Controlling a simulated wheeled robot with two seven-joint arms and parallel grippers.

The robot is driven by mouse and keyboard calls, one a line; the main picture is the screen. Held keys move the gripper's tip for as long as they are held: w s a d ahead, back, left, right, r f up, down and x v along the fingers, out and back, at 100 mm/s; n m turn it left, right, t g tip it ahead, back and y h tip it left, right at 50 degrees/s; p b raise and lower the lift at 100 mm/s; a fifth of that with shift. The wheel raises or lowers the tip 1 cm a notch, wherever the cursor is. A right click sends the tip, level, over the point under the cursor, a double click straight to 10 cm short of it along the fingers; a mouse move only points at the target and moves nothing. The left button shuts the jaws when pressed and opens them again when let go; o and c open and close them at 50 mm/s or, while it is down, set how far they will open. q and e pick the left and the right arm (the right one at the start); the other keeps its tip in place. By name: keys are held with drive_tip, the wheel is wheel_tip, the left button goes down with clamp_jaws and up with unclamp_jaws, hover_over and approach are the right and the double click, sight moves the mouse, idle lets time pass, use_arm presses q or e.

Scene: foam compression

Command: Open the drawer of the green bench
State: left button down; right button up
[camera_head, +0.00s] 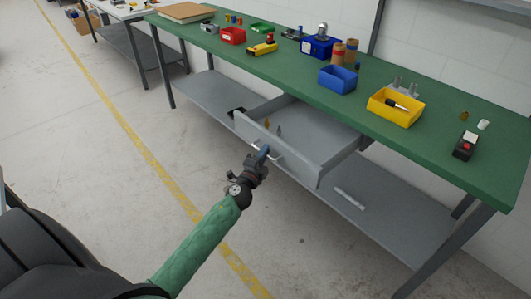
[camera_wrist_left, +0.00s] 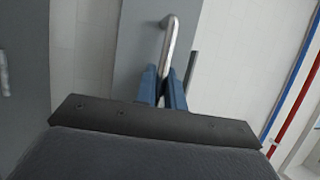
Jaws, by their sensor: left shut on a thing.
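The green bench (camera_head: 290,84) runs diagonally across the head view. Its grey drawer (camera_head: 315,138) is pulled out under the worktop, and its inside shows with a few small items in it. My left gripper (camera_head: 262,152) is at the drawer front, shut on the metal drawer handle (camera_head: 272,157). In the left wrist view the handle (camera_wrist_left: 171,40) is a bent silver bar that runs down between the two blue fingers of the left gripper (camera_wrist_left: 166,84). The grey drawer front (camera_wrist_left: 138,45) stands behind it. My right gripper is not in view.
A grey lower shelf (camera_head: 390,222) lies beneath the drawer. The floor in front is clear, with a yellow line (camera_head: 130,130).

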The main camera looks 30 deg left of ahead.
use_arm(q)
drive_tip(key=c, duration=1.8)
unclamp_jaws()
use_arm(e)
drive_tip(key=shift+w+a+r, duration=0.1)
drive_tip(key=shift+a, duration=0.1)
use_arm(q)
drive_tip(key=s, duration=0.2)
drive_tip(key=s+f+b, duration=0.1)
drive_tip(key=s, duration=0.2)
drive_tip(key=s+b, duration=0.1)
drive_tip(key=s, duration=0.1)
drive_tip(key=shift+s+d+f, duration=0.15)
drive_tip(key=shift+s+f, duration=0.05)
drive_tip(key=shift+s, duration=0.15)
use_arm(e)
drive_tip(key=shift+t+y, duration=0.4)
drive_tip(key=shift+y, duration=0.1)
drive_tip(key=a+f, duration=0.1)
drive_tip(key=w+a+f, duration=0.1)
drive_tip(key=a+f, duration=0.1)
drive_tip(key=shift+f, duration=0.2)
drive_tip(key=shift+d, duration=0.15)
